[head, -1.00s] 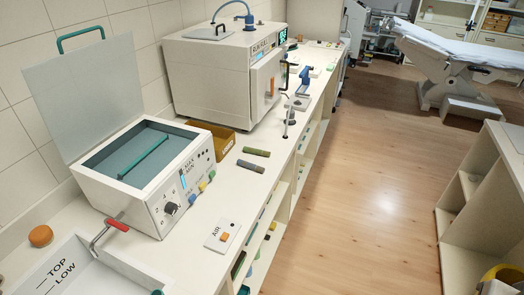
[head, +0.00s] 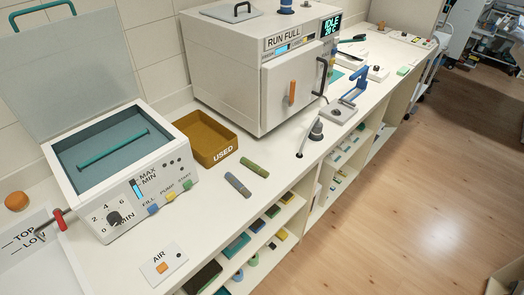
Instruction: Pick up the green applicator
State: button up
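The green applicator appears to be the olive-green stick (head: 255,165) lying flat on the white counter, in front of the autoclave. A similar grey-blue stick (head: 238,185) lies beside it, nearer to me and slightly left, with a small gap between them. Both lie to the right of the brown tray marked USED (head: 224,153). My gripper is not in view.
An open-lidded bath (head: 135,185) with a teal bar in it stands at the left. The large autoclave (head: 270,90) reads IDLE behind the sticks. A blue lever device (head: 350,95) stands to the right. The wooden floor (head: 390,200) is clear along the counter.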

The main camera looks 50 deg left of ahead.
aim_at(252, 165)
jog(key=u, duration=0.6)
jog(key=i, duration=1.1)
jog(key=u, duration=1.65)
jog(key=i, duration=0.5)
jog(key=u, duration=0.35)
